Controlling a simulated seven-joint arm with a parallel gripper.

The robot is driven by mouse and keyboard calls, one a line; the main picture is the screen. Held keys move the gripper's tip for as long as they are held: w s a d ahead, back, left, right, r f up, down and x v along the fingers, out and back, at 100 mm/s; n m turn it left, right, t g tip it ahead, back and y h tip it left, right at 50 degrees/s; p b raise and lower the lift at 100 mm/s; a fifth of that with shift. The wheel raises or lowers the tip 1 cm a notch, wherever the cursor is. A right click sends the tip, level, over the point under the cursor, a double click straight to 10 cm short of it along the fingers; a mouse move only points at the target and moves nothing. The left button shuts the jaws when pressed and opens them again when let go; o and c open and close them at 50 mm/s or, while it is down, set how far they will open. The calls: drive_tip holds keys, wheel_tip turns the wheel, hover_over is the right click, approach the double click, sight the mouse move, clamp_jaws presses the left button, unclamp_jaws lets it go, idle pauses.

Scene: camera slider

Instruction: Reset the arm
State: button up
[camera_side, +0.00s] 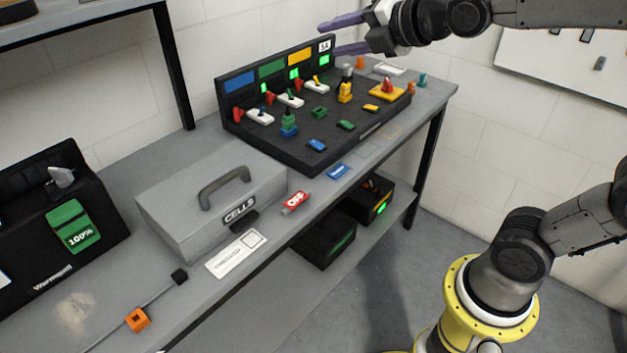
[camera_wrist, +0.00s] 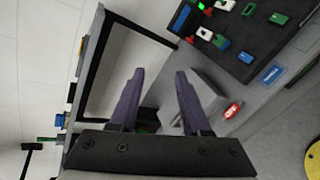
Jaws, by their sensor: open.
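My gripper (camera_side: 343,36) is at the top of the side view, raised in the air by the far end of the black control panel (camera_side: 300,150). Its two purple fingers are apart with nothing between them. In the wrist view my gripper (camera_wrist: 160,80) also shows open and empty, with the bench and shelf frame beyond it. My arm reaches in from the upper right of the side view.
The grey bench (camera_side: 165,310) carries a grey CELLS case (camera_side: 215,180), a red OFF tag (camera_side: 295,202), a white card (camera_side: 236,254) and a black charger (camera_side: 60,220). A shelf post (camera_side: 174,65) stands behind. Black boxes sit on the lower shelf.

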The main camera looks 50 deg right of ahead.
drive_tip(key=s+f+m+g, duration=0.4)
drive_tip(key=s+f+m, duration=0.3)
drive_tip(key=s+m, duration=0.4)
drive_tip(key=s+a+f+m+g, duration=0.1)
drive_tip(key=s+f+m+g, duration=0.2)
drive_tip(key=s+f+m, duration=0.4)
drive_tip(key=s+m, duration=0.4)
drive_tip(key=shift+f+m+g, duration=0.15)
drive_tip(key=shift+m+g, duration=0.15)
drive_tip(key=shift+g, duration=0.1)
